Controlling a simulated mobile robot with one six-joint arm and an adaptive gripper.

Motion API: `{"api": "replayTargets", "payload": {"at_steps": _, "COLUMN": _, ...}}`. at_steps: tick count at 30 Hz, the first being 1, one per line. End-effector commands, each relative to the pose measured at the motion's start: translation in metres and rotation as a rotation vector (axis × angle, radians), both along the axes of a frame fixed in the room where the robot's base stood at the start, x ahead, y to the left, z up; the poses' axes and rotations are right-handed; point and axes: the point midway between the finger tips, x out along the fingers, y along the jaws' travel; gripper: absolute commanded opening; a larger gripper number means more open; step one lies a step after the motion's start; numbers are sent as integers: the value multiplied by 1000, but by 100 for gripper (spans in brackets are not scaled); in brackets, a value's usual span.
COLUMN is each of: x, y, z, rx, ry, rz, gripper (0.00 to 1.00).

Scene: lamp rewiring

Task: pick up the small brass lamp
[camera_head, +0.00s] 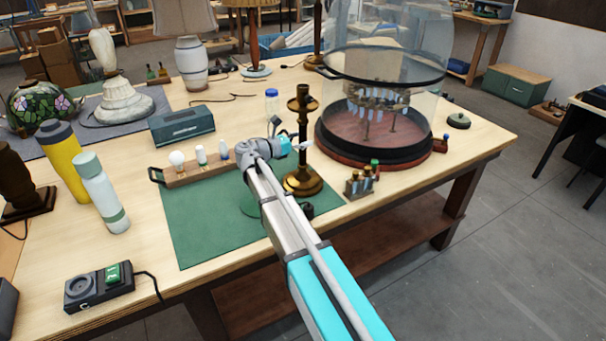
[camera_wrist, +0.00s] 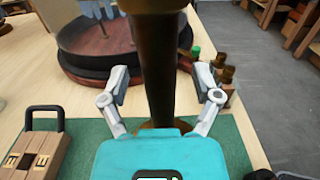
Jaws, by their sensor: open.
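The small brass lamp (camera_head: 303,130) stands upright on the green mat (camera_head: 205,225), near the mat's right edge. It has a dark stem and a round brass base. My gripper (camera_head: 298,146) is beside its stem at about mid height in the head view. In the wrist view, my gripper (camera_wrist: 161,80) is open, with one finger on each side of the lamp's stem (camera_wrist: 158,55). Gaps show between the stem and both fingers. The gripper's body hides most of the base in the wrist view.
A glass dome on a dark round base (camera_head: 370,150) stands close behind the lamp at right. A small rack of bottles (camera_head: 360,185) is right of the lamp. A wooden bulb holder (camera_head: 205,172) lies left. A blue-capped bottle (camera_head: 271,105) stands behind. The mat's front left is clear.

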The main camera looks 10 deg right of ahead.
Motion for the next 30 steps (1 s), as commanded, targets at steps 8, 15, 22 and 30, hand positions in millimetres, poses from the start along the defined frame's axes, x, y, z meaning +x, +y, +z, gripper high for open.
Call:
{"api": "replayTargets", "payload": {"at_steps": 8, "x": 0, "y": 0, "z": 0, "rx": 0, "ry": 0, "rz": 1, "gripper": 81}}
{"api": "replayTargets", "payload": {"at_steps": 15, "x": 0, "y": 1, "z": 0, "rx": 0, "ry": 0, "rz": 1, "gripper": 81}}
{"api": "replayTargets", "payload": {"at_steps": 22, "x": 0, "y": 1, "z": 0, "rx": 0, "ry": 0, "rz": 1, "gripper": 38}}
{"api": "replayTargets", "payload": {"at_steps": 30, "x": 0, "y": 1, "z": 0, "rx": 0, "ry": 0, "rz": 1, "gripper": 0}}
